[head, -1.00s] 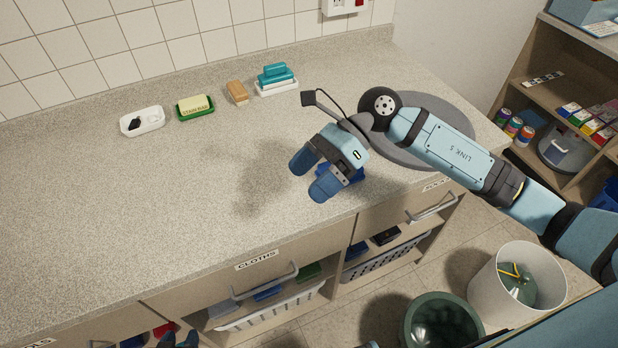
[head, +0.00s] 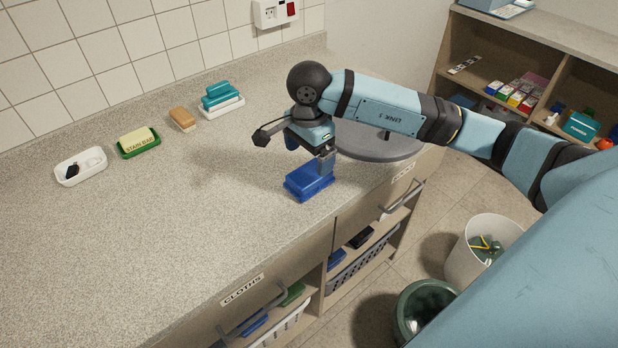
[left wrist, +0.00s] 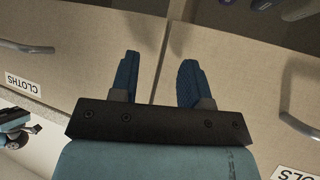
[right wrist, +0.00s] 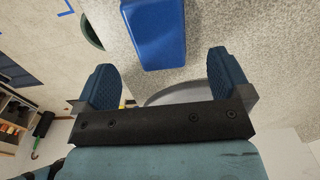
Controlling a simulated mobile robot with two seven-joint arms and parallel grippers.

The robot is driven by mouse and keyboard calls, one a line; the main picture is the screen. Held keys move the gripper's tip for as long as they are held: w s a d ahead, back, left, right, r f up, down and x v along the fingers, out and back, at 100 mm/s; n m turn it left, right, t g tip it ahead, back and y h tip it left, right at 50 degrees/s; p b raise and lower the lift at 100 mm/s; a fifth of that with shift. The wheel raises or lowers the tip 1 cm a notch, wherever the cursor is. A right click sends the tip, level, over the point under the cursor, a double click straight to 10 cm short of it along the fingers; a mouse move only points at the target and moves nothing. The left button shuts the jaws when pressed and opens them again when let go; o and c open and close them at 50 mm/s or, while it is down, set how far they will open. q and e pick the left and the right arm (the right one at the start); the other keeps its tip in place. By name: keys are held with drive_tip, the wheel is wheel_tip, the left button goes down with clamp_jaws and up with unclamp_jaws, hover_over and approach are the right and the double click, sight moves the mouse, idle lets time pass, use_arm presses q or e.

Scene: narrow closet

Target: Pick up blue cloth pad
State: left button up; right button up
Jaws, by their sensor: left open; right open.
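The blue cloth pad (head: 308,182) lies on the speckled worktop near its front edge. My right gripper (head: 313,155) is just behind and above it, partly overlapping it in the head view. In the right wrist view the pad (right wrist: 153,30) lies beyond the open, empty fingers, in line with the gap between them. I cannot tell whether a finger touches it. My left gripper (left wrist: 158,78) shows only in the left wrist view. It is open and empty, facing the drawer fronts below the worktop.
A grey round disc (head: 375,146) lies behind my right gripper. A soap bar in a green dish (head: 139,143), a white dish (head: 80,167), a tan block (head: 183,119) and a teal stack (head: 222,100) stand towards the wall. Bins (head: 424,308) stand on the floor.

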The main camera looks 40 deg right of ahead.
sight(310, 172)
drive_tip(key=shift+s+f, duration=0.1)
drive_tip(key=shift+f, duration=2.85)
drive_tip(key=c, duration=0.9)
